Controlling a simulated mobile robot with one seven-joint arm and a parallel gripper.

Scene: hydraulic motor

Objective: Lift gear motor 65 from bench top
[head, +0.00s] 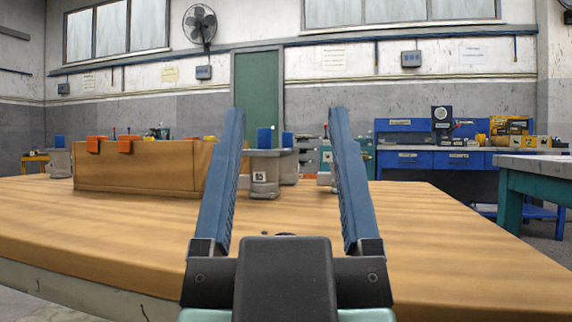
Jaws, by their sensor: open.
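A grey motor (264,187) with a wide flange and a blue block on top stands upright on the wooden bench top (130,235). Its small white label looks like 65, though the print is tiny. My gripper (286,112) is open, with its two long blue fingers reaching forward and up in the picture. The motor appears between the fingers, nearer the left one, and beyond the gripper's base. The left finger covers a bit of its left side. I see no contact, but the exact distance is hard to tell.
A similar motor (289,168) stands close behind, partly hidden. Another grey part shows beside the right finger. A wooden box (135,178) with orange clips stands left, with another motor (58,162) beyond it. The bench's right side is clear. A blue workbench (430,160) stands behind.

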